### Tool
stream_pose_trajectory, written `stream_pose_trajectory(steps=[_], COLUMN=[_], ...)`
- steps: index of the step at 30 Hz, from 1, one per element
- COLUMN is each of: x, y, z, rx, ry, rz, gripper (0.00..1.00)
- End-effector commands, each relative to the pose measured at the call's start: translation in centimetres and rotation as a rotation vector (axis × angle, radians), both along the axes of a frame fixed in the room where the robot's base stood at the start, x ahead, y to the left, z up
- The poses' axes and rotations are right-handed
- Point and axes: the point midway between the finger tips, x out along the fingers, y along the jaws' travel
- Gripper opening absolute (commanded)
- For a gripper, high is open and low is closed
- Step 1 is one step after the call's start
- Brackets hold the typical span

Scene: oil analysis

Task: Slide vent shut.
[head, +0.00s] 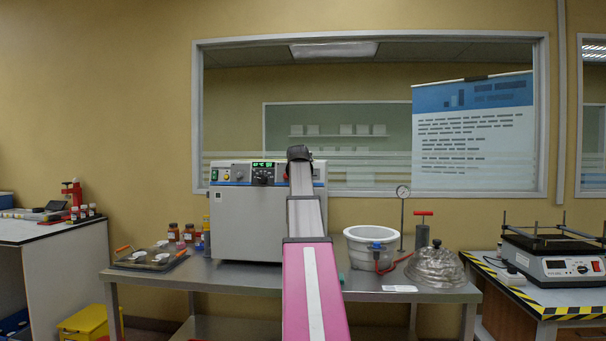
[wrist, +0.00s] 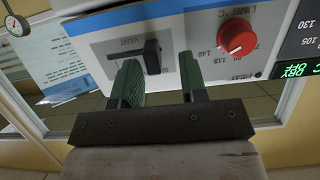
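The vent is a slider on the panel of a white and blue instrument (head: 246,222). In the wrist view its black knob (wrist: 152,57) sits at the right end of a dark slot, beside the label VENT. My gripper (wrist: 160,62) is open, with green-padded fingers standing apart. The knob appears between the two fingertips, nearer the left one; I cannot tell whether either touches it. Nothing is held. In the head view my arm covers part of the panel and hides the vent.
A red LIMIT knob (wrist: 237,38) sits on the panel close to the right finger, and a green display (wrist: 297,70) is farther right. On the bench, a white pot (head: 371,248) and a glass dome (head: 435,268) stand right of my arm; a tray (head: 150,256) lies left.

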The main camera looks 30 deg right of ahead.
Motion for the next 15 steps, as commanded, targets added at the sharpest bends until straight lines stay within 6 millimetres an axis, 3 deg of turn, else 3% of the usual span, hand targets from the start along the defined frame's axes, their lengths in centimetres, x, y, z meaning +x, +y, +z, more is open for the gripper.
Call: stream_pose_trajectory(steps=[15], x=[-6.6], y=[4.8], z=[3.3], rx=[-0.001], ry=[-0.002], rz=[0.001], gripper=[0.39])
